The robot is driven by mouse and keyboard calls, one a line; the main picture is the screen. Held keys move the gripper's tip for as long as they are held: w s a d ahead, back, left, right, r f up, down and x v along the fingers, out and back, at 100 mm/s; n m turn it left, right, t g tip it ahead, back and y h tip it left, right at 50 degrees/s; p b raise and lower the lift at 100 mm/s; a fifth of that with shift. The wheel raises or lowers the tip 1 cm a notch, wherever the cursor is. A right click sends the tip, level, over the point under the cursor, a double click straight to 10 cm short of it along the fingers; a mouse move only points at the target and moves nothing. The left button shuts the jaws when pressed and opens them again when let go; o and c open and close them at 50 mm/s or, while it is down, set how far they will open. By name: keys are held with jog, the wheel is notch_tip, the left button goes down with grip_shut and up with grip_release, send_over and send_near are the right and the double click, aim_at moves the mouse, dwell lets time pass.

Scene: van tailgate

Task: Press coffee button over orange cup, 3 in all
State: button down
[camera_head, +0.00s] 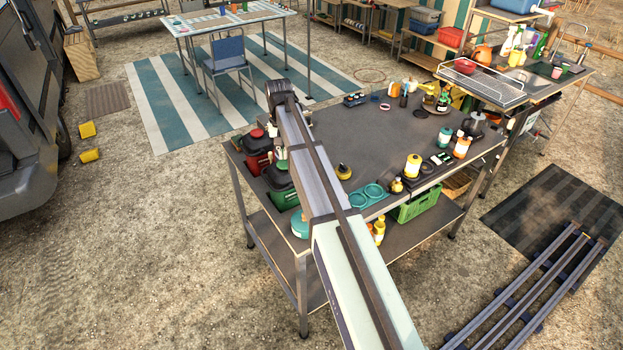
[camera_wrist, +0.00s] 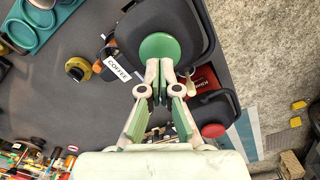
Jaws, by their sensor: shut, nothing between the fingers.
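In the wrist view a round green button (camera_wrist: 159,47) sits on the dark lid of a dispenser (camera_wrist: 188,27). A white label (camera_wrist: 118,70) reading COFFEE sticks out at its left side. My gripper (camera_wrist: 159,66) is shut and empty, its tips at the near edge of the green button; I cannot tell whether they touch it. A small orange thing (camera_wrist: 97,67) shows beside the label, mostly hidden; it may be the orange cup. In the head view the green dispenser (camera_head: 283,198) stands at the table's left end, partly behind my arm, and my gripper is not clearly visible.
A second dispenser with a red button (camera_wrist: 213,130) stands close by; its red body (camera_head: 258,163) shows in the head view. A yellow-black item (camera_wrist: 77,69) and teal cup holder (camera_wrist: 38,24) lie left. Bottles crowd the table's right; the middle of the grey tabletop (camera_head: 385,140) is largely clear.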

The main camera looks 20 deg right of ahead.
notch_tip(320, 180, up, 6)
jog(key=p, duration=0.2)
jog(key=shift+f+p, duration=0.2)
jog(key=shift+p, duration=0.2)
